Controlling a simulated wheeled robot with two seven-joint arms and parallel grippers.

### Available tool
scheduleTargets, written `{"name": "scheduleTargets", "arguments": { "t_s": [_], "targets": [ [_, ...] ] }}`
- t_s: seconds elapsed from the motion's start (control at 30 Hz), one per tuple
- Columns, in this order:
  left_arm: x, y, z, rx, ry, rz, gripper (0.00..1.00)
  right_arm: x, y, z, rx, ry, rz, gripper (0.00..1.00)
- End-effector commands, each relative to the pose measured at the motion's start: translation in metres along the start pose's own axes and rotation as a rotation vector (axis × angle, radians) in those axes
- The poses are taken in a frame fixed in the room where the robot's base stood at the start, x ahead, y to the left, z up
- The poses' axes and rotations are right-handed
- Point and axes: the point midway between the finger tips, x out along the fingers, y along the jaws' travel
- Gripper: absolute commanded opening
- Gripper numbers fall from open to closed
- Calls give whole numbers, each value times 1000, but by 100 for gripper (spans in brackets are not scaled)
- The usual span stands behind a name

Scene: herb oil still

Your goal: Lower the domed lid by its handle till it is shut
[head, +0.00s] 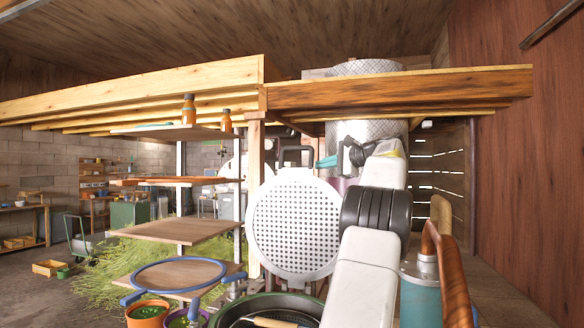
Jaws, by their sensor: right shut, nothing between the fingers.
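A round, pale perforated disc (295,225) stands upright in the middle of the head view. It looks like the raised lid seen from its flat side; no dome shows. A dark bar handle (295,150) rises at its top edge. Below it is a round dark-green vessel (222,312), cut off by the picture's bottom edge. My right gripper (328,161) is shut and empty, to the right of the handle and just above the disc's upper right edge. I cannot tell its depth gap to the handle. My left gripper is out of view.
A blue ring stand (150,266) and an orange pot (148,314) are at lower left. A brown curved handle (447,270) and a teal canister (423,300) stand close at right.

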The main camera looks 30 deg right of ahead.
Motion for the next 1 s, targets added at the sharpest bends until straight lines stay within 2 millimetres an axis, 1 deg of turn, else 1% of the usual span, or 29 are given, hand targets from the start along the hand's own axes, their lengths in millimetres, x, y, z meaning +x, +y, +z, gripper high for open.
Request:
{"name": "scheduleTargets", "arguments": {
  "t_s": [0.1,0.23,0.77,1.0],
  "targets": [
    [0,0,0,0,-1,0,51,-3,1,10,2,-1,2,0],
    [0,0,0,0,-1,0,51,-6,1,18,2,-1,2,0],
    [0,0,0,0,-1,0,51,-8,2,21,0,-1,0,0],
    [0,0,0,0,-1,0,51,-14,5,32,-34,-2,-19,0]
  ]
}}
